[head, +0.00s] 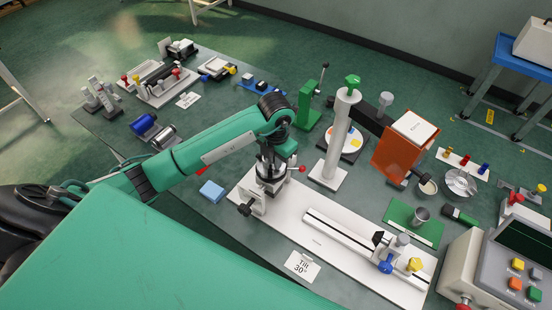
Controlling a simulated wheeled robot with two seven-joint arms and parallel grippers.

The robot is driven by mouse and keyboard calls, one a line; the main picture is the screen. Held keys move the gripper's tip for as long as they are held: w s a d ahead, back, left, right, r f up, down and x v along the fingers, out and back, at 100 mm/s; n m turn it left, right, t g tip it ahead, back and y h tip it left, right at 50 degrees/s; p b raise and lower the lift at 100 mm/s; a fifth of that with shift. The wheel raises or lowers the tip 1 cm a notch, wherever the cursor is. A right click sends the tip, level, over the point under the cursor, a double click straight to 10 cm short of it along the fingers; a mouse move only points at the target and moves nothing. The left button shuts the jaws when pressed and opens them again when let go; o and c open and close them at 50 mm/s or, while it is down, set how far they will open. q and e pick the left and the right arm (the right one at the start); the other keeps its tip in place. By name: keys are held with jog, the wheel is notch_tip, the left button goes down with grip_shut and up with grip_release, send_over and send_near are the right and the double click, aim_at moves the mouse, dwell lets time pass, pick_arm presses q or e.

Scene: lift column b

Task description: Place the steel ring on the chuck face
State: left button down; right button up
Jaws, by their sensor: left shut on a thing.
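My left arm comes in from the left, and its gripper (270,178) points down over the left end of a long white bed. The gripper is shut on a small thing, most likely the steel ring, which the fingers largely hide. The chuck is not clearly visible. A white block with a black knob (245,209) stands at that end, close beside and below the fingers. I cannot tell whether the ring touches the chuck face. My right gripper is not in view.
A white post (342,130) with a green knob stands just right of the gripper, beside an orange panel (397,155). A blue block (212,192) lies left of the bed. A card reading "Tilt 30°" (302,267) lies in front. A control box (500,270) stands at the right.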

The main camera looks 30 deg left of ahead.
pick_arm(q)
jog(key=c, duration=1.6)
grip_release()
jog(key=shift+r, duration=0.35)
notch_tip(320, 180, up, 12)
jog(key=b, duration=0.3)
jog(key=shift+f, duration=0.25)
